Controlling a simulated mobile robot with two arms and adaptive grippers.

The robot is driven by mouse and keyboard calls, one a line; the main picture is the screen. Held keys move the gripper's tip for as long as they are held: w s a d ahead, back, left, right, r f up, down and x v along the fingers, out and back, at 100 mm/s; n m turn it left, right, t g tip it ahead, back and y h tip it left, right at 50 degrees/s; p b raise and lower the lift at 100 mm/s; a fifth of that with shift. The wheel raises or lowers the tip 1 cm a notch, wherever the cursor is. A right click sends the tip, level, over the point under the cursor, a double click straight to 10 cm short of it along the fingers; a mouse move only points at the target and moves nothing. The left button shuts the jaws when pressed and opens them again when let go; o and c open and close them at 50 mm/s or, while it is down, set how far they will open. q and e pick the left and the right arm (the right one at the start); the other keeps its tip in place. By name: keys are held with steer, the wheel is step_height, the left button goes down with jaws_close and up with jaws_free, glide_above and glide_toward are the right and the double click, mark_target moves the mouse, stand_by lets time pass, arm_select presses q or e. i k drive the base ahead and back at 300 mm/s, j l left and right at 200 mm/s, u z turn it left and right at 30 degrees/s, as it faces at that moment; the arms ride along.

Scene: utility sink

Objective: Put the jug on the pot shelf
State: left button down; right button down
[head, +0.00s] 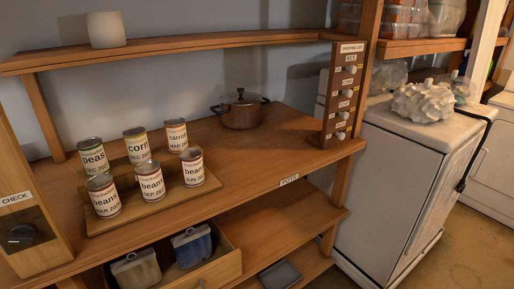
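I cannot pick out a jug with certainty. A plain pale cylindrical vessel (106,30) stands upright at the left of the upper shelf; no handle or spout shows on it. The wooden shelf (262,160) has a front-edge label (289,180) that seems to read "POTS". A brown lidded pot (240,110) stands towards the back of this shelf. Neither of my grippers is in view.
Several labelled cans (150,181) stand on a wooden riser at the shelf's left. An open drawer (222,266) below holds two bluish or clear containers. A shopping-list panel (343,95) stands at the right end.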

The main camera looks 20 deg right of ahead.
mark_target(241, 164)
steer(key=i+l+u, duration=0.15)
steer(key=l, duration=0.4)
steer(key=i+l+u, duration=0.2)
steer(key=l, duration=0.4)
steer(key=l+u, duration=0.15)
steer(key=l, duration=0.4)
steer(key=i+l+u, duration=0.2)
steer(key=l, duration=0.45)
steer(key=k+j, duration=0.05)
steer(key=k, duration=0.05)
